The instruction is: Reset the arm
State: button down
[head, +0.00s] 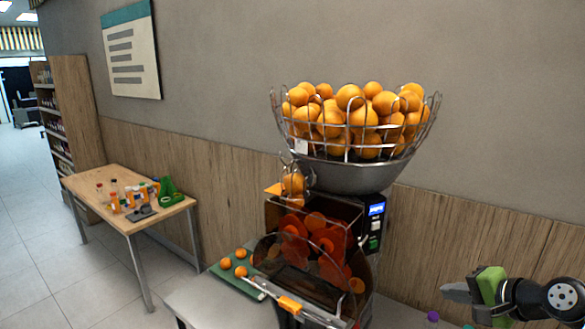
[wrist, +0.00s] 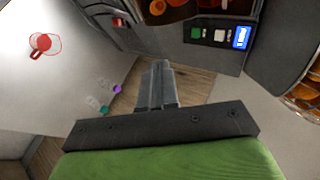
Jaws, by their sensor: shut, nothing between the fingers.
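My gripper (head: 458,289) is at the lower right of the head view, to the right of the orange juicer and apart from it. Its fingers point left. In the wrist view my gripper (wrist: 160,70) shows its fingers shut together with nothing between them. The juicer (head: 315,250) stands on a grey counter, with a wire basket (head: 355,125) full of oranges on top. Its panel has a lit blue display (head: 376,210), which also shows in the wrist view (wrist: 241,38), with a green button (wrist: 196,32) beside it.
A green board (head: 228,268) with several oranges lies on the counter left of the juicer. A wooden table (head: 130,215) with bottles stands further left. Bottles with purple (head: 433,316) and teal caps stand below my gripper. A red-handled jug (wrist: 42,43) shows in the wrist view.

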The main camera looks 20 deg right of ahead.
jog(key=a+f+n+g+b, duration=0.1)
jog(key=a+n+g+b, duration=0.5)
jog(key=a, duration=1.6)
jog(key=s+a+f+n+h, duration=0.1)
jog(key=s+a+f+n, duration=0.1)
jog(key=s+a+n, duration=0.2)
jog(key=s+a+f+n+h, duration=0.1)
jog(key=s+a+f+n, duration=0.2)
jog(key=s, duration=0.7)
jog(key=shift+s+a+n+t+p, duration=0.3)
jog(key=shift+a+n+p, duration=0.15)
jog(key=shift+n, duration=0.45)
jog(key=shift+d, duration=0.15)
